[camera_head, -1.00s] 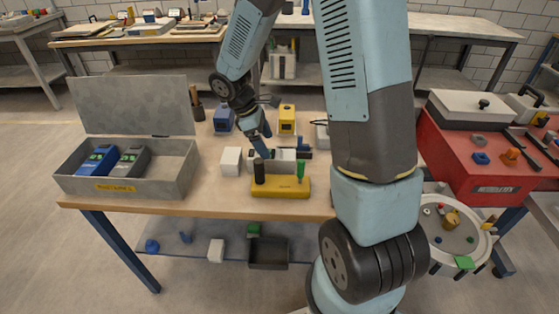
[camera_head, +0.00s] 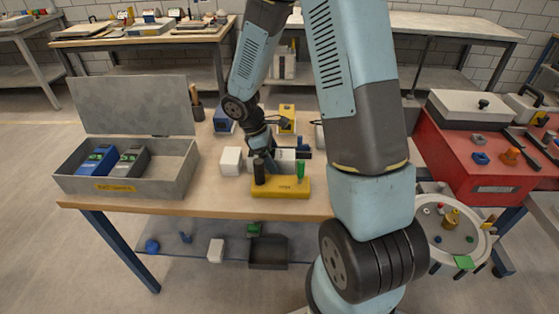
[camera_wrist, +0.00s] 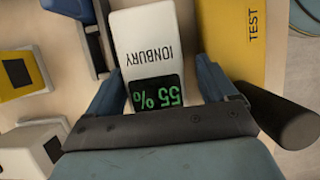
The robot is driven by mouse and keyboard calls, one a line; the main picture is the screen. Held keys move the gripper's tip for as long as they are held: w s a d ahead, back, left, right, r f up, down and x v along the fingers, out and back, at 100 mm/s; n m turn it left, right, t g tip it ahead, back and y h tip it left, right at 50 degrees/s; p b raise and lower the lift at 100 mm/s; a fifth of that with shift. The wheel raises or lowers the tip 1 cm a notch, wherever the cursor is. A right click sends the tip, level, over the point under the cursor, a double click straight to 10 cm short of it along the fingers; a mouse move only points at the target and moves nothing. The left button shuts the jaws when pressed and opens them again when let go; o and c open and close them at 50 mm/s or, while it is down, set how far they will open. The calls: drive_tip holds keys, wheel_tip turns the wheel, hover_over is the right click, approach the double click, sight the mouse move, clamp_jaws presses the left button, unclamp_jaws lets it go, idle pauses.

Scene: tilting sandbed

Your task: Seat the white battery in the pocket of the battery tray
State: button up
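The white battery (camera_wrist: 147,45), marked IONBURY with a green 55 % display, lies between the two blue fingers of my gripper (camera_wrist: 162,92) in the wrist view. A narrow gap shows beside the right finger, so the gripper looks open around the display end. In the head view the battery (camera_head: 287,161) lies behind the yellow test block, with my gripper (camera_head: 264,152) at its left end. A grey open-lidded box (camera_head: 172,184) at the left of the bench holds a blue and a grey unit with green displays.
The yellow TEST block (camera_head: 280,187) with black and green posts stands close in front of the battery. A white block (camera_head: 231,161) is to its left. Blue (camera_head: 223,122) and yellow (camera_head: 287,117) units stand behind. Bench is clear between box and white block.

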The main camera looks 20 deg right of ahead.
drive_tip(key=shift+w+r, duration=0.2)
clamp_jaws()
idle(0.4)
